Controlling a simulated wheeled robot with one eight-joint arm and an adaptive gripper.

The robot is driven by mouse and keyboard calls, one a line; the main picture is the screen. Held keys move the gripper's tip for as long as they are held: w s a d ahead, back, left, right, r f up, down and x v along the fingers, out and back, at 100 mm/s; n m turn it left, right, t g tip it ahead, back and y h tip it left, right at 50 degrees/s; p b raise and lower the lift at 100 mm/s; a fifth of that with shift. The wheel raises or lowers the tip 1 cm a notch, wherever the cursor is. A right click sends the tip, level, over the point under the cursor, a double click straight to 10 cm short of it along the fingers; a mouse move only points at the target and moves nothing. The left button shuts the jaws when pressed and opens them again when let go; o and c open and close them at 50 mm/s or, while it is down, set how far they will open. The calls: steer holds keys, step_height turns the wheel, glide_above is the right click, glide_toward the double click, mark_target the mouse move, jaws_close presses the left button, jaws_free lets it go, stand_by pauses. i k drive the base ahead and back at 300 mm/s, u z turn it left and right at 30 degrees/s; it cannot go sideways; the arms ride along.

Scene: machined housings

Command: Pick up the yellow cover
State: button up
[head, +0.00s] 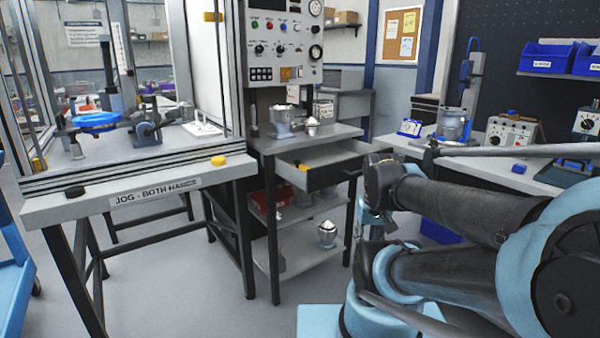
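Several small yellow things show in the head view, and I cannot tell for sure which is the yellow cover. One yellow rounded piece (218,160) sits on the front ledge of the bench marked "JOG - BOTH HANDS", near its right end. Another small yellow-orange piece (303,167) shows in the open drawer (322,160) of the grey stand. My arm fills the right side of the view, apart from both pieces in the picture. I cannot make out my gripper's fingers.
The grey stand (318,134) carries a metal housing (283,122) on top and more metal parts on its lower shelf. A black knob (74,191) is on the bench's left ledge. A blue cart (12,240) stands at far left. Floor is clear in front.

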mark_target(298, 164)
steer(key=z, duration=1.3)
steer(key=k, duration=1.1)
steer(key=u, duration=1.3)
steer(key=i, duration=1.05)
